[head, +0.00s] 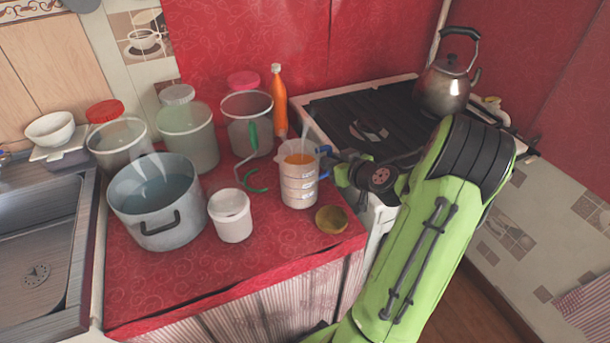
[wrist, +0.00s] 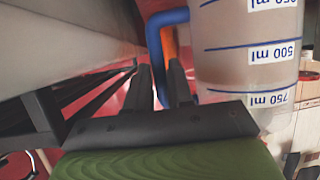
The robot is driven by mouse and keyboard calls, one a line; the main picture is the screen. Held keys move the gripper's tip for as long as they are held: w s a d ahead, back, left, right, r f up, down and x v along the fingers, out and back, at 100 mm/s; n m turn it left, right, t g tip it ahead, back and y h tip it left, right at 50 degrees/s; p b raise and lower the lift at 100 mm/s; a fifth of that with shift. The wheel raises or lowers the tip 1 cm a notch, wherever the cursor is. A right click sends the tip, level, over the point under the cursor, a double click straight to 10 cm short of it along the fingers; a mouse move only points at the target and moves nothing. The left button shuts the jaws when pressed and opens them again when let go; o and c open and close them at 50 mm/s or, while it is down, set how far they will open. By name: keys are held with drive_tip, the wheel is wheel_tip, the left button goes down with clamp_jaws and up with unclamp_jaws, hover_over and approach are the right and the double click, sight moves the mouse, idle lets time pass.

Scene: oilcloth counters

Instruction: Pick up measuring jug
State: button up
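The measuring jug (head: 299,178) is clear with blue markings, a blue handle and some orange showing at its top. It stands upright on the red counter near its right edge. My gripper (head: 333,172) is at the jug's right side, at the handle. In the wrist view, the two dark fingers of my gripper (wrist: 162,85) are close together, with the blue handle between them. They look shut on the handle, though the exact contact is hard to see. The jug's body (wrist: 247,60) fills the upper right of the wrist view, its lettering upside down.
A white tub (head: 230,218), a large metal pot (head: 160,228) and a green-handled tool (head: 251,145) stand left of the jug. A yellowish round lid (head: 331,219) lies in front. An orange bottle (head: 279,100) stands behind. The stove (head: 400,125) with a kettle (head: 445,88) is behind right.

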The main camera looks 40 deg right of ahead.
clamp_jaws()
idle(1.0)
